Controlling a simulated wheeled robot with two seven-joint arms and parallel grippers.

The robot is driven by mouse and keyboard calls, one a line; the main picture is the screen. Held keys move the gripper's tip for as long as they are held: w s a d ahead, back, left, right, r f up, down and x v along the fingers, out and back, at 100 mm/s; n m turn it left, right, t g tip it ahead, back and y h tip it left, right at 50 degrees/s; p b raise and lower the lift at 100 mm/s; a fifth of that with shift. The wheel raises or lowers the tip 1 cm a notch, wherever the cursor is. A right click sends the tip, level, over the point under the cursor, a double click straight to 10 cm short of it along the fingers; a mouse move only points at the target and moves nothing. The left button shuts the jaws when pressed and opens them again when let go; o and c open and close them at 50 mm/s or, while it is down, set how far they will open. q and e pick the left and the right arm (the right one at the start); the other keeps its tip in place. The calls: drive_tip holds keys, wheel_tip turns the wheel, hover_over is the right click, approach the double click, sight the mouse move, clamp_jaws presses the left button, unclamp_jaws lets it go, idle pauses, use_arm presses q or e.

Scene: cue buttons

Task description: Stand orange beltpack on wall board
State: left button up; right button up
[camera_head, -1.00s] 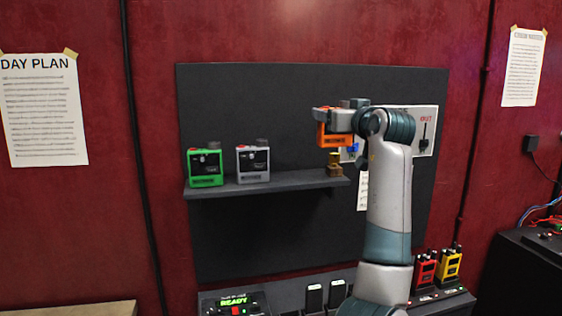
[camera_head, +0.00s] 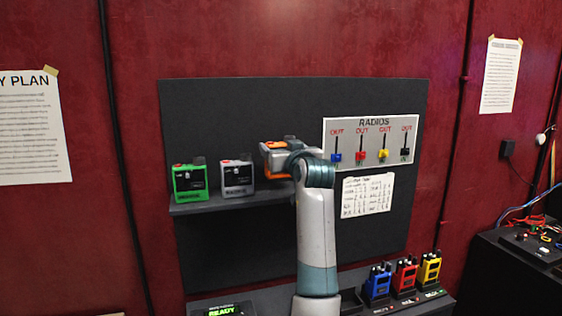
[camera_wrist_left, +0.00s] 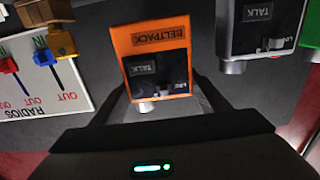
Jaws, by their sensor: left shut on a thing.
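The orange beltpack (camera_head: 266,145) is in my left gripper (camera_head: 275,160), in front of the wall board (camera_head: 240,110). In the left wrist view the beltpack (camera_wrist_left: 150,45) sits upside down in the picture between the two fingers, its label and dark face showing. The left gripper is shut on it. In the head view it looks a little higher than the grey beltpack (camera_head: 237,178), to that one's right, above the shelf (camera_head: 205,204). Whether its base touches the shelf I cannot tell. My right gripper is out of view.
A green beltpack (camera_head: 189,180) stands left of the grey one. A brass-coloured thing (camera_wrist_left: 60,38) shows in the wrist view; my arm hides it in the head view. A RADIOS panel (camera_head: 370,143) and a paper sheet (camera_head: 367,195) are right. Several radios (camera_head: 404,277) stand below.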

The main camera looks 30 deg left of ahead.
use_arm(q)
drive_tip(key=shift+f+p, duration=1)
drive_tip(key=shift+f, duration=0.95)
drive_tip(key=shift+f, duration=0.15)
drive_tip(key=o, duration=1.3)
drive_tip(key=shift+o, duration=0.2)
